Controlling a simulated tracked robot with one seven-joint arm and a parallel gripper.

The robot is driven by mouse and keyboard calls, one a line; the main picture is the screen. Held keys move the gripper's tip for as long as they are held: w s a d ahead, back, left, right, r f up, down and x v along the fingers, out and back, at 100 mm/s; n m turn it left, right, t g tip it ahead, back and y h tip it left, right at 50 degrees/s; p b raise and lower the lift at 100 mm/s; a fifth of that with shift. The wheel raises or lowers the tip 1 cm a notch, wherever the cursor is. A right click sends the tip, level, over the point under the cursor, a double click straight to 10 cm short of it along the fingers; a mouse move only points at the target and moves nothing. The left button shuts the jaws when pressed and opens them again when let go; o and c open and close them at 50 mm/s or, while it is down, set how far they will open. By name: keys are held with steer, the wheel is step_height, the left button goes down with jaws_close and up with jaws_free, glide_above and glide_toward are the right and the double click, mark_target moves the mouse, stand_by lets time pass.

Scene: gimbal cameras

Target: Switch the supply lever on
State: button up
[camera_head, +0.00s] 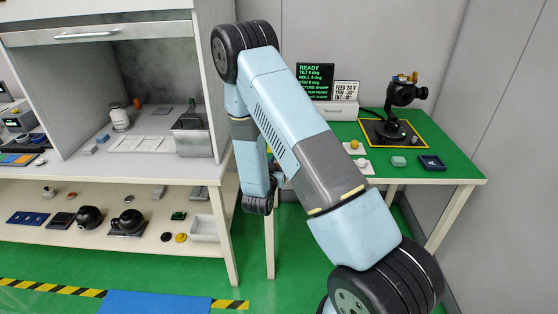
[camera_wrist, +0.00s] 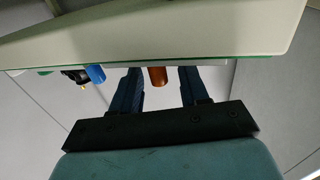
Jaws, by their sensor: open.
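My gripper (camera_wrist: 161,88) shows in the wrist view as two dark blue fingers, spread apart with nothing held between them. An orange-brown cylindrical piece (camera_wrist: 158,76) shows between the fingers, beyond or near their tips; I cannot tell its exact distance or whether it is the lever. A blue cylindrical piece (camera_wrist: 96,73) is to its left. In the head view my arm covers the left part of the green-topped table (camera_head: 455,172), and the gripper is mostly hidden behind it. No supply lever can be clearly made out there.
A black display (camera_head: 315,77) with green text and a white sign (camera_head: 345,91) stand at the table's back. A black gimbal camera (camera_head: 402,95) stands on a yellow-edged pad at right. A hooded bench (camera_head: 60,170) is at left.

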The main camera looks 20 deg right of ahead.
steer(key=shift+x, duration=1.3)
jaws_close()
